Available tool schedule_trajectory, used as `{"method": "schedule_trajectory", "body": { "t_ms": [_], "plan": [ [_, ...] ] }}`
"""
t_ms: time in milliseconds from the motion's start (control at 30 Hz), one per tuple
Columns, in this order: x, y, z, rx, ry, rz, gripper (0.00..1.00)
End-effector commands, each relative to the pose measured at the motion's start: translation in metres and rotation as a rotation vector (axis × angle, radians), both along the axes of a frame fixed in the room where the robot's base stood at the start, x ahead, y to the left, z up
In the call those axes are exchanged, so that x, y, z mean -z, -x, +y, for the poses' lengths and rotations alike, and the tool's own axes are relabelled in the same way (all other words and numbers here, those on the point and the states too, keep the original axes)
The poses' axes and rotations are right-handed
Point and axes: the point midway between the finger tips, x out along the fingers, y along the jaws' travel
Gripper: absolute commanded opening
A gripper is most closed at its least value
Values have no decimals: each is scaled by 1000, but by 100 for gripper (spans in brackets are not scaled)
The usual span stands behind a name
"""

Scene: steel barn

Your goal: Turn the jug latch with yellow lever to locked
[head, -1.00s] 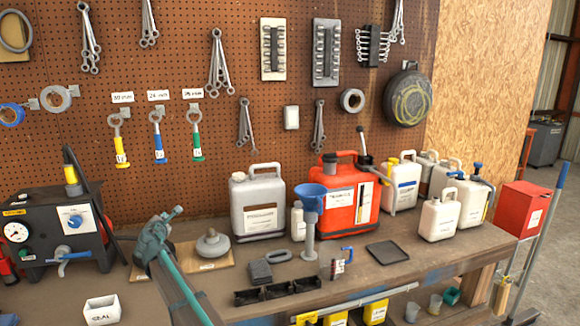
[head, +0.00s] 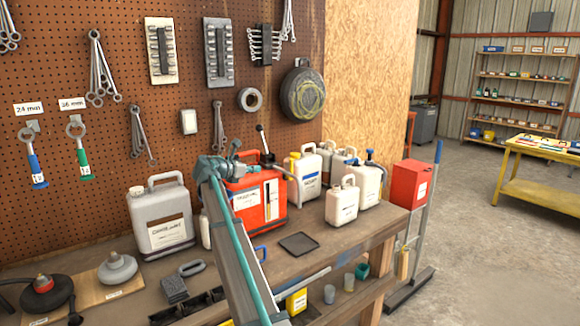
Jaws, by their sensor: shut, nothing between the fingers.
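A white jug (head: 304,184) with a blue label stands on the bench behind and right of the red jug (head: 274,205). A small yellow part (head: 294,158) shows at its top left; it may be the yellow lever, but its position is too small to read. My gripper (head: 238,152) is at the end of my teal and grey arm, in front of the red jug's top left in the picture. It is shut and empty, and apart from the white jug. My arm hides part of the red jug.
A dark lever (head: 264,142) rises above the red jug. A grey jug (head: 160,222) stands at left. A smaller white jug (head: 342,203) stands at right, before other jugs. A black tray (head: 298,244) lies on the bench, with bare wood around it.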

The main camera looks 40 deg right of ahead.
Motion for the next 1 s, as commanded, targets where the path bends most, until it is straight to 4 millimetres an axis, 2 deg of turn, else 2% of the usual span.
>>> {"method": "schedule_trajectory", "body": {
  "t_ms": [33,200,700,867,1000],
  "plan": [
    [-5,5,-18,24,-5,12,0],
    [-5,9,-46,46,-22,11,0],
    [-3,8,-54,46,-27,4,0],
    [1,5,-69,47,-27,5,0],
    [7,1,-90,47,-27,5,0]
  ]
}}
